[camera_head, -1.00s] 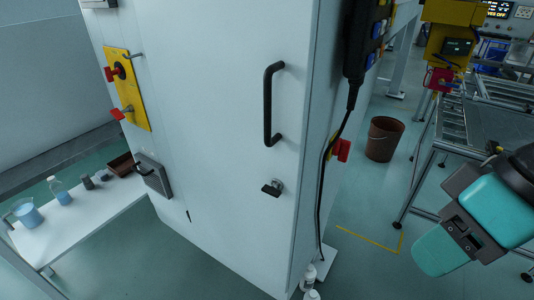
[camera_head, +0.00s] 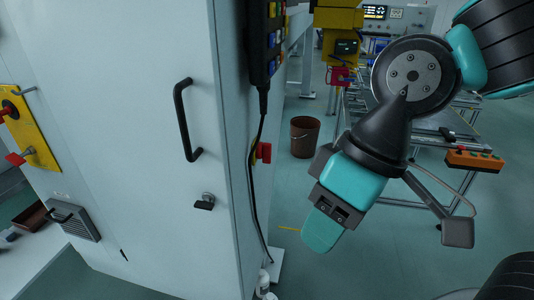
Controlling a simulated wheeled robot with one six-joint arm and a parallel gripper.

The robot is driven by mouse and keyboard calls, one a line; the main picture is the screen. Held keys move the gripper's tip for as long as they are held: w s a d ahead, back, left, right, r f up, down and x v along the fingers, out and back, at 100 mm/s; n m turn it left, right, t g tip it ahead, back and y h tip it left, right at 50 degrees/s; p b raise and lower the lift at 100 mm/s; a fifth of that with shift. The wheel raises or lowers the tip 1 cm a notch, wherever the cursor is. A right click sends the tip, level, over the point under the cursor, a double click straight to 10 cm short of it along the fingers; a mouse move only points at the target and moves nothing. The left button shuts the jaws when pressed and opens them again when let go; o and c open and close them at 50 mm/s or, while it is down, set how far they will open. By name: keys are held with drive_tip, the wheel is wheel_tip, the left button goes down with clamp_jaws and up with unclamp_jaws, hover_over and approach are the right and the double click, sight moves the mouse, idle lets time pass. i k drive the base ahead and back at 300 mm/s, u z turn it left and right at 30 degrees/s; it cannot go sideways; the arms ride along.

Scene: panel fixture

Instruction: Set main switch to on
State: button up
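A red rotary switch (camera_head: 263,152) on a yellow backing sits on the right side face of the tall grey cabinet (camera_head: 130,130). A yellow plate (camera_head: 36,142) on the cabinet's front, at the left edge of the view, carries two more red-handled switches, an upper one (camera_head: 7,111) and a lower one (camera_head: 15,159). No label shows which is the main switch, and I cannot read their positions. My gripper (camera_head: 322,230), teal and dark grey, hangs in free space right of the cabinet and below the side switch, touching nothing visible. Its finger opening cannot be made out.
The cabinet front has a black handle (camera_head: 186,120) and a small latch (camera_head: 204,202). A pendant (camera_head: 264,45) hangs on the cabinet's corner with its cable trailing down. A brown bucket (camera_head: 305,137) and a metal-framed table (camera_head: 440,125) stand behind. Bottles stand at the cabinet's foot.

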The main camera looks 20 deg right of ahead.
sight(264, 150)
drive_tip(key=k, duration=0.5)
drive_tip(key=z, duration=1.85)
drive_tip(key=i, duration=1.35)
drive_tip(key=u, duration=2.1)
